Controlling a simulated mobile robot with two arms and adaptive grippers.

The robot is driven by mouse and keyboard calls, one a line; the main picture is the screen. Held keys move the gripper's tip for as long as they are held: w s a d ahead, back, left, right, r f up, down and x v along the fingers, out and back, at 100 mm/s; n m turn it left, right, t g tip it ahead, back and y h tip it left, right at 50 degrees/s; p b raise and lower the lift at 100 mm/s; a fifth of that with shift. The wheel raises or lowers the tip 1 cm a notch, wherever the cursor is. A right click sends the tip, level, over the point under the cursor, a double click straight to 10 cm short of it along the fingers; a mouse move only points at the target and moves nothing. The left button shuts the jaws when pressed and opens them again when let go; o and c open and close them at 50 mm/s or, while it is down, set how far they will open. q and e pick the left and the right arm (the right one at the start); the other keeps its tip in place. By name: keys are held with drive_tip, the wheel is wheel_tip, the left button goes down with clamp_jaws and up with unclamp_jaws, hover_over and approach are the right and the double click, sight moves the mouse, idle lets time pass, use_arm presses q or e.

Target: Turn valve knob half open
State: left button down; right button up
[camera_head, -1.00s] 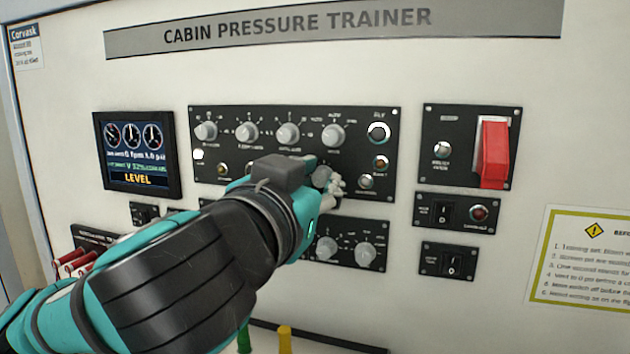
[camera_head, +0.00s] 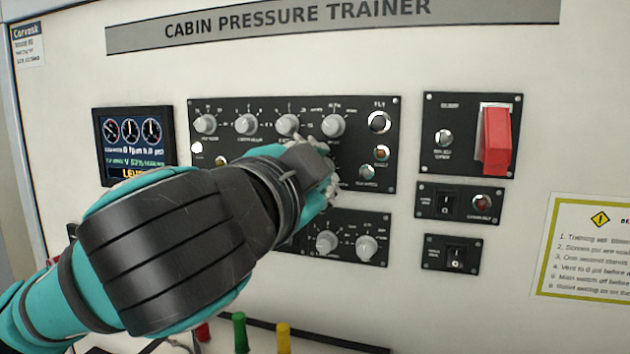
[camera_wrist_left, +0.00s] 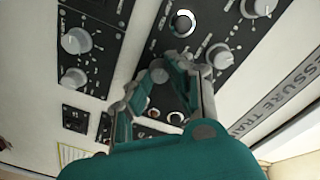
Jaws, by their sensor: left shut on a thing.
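The large grey valve knob sits in the lower middle of the upper black knob panel (camera_head: 355,178). My left gripper (camera_head: 328,175) reaches across from the lower left and covers it in the head view. In the left wrist view the gripper's fingers (camera_wrist_left: 165,75) close in against the panel around a grey knob (camera_wrist_left: 157,74), of which only a part shows. I cannot read the knob's angle. My right gripper is not in view.
Small grey knobs (camera_head: 246,124) line the panel top, close above my fingers. The lower panel's knobs (camera_head: 366,248) lie just below. A red guarded switch (camera_head: 496,140) is to the right. The gauge screen (camera_head: 133,140) is partly behind my arm.

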use_arm(q)
drive_tip(key=shift+m+y+b, duration=0.4)
drive_tip(key=shift+m+b, duration=0.4)
drive_tip(key=shift+m, duration=8.6)
drive_tip(key=c, duration=1.2)
unclamp_jaws()
drive_tip(key=shift+w+f, duration=0.1)
drive_tip(key=v, duration=0.7)
drive_tip(key=shift+s, duration=0.25)
